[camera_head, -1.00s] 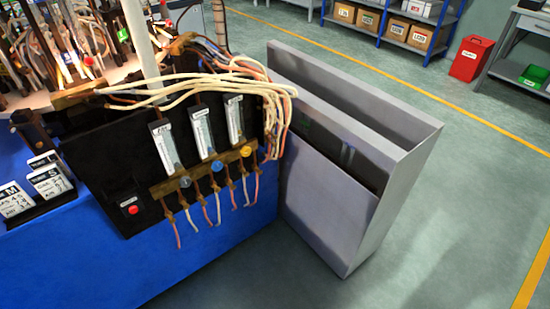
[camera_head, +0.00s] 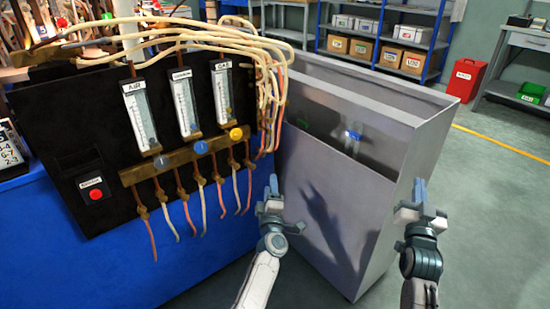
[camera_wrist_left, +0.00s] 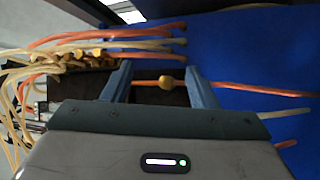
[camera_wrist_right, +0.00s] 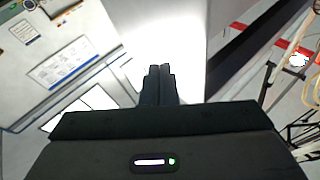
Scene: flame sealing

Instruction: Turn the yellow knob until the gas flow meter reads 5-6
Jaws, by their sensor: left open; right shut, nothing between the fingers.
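The yellow knob (camera_head: 236,134) sits on the brass bar below the gas flow meter (camera_head: 223,95), the rightmost of three meters on the black panel. The meter's reading is too small to make out. My left gripper (camera_head: 272,186) is below and right of the yellow knob, apart from it. In the left wrist view its fingers (camera_wrist_left: 160,80) are spread, with an orange hose and a brass fitting (camera_wrist_left: 168,84) showing between them. My right gripper (camera_head: 420,190) is shut and empty, in front of the grey bin. It also shows shut in the right wrist view (camera_wrist_right: 158,74).
A blue knob (camera_head: 201,147) and a grey knob (camera_head: 161,161) sit left of the yellow one. Several hoses hang below the bar, and pale hoses (camera_head: 180,45) arch over the panel. The grey open bin (camera_head: 335,210) stands close on the right. A red button (camera_head: 96,194) is at the panel's left.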

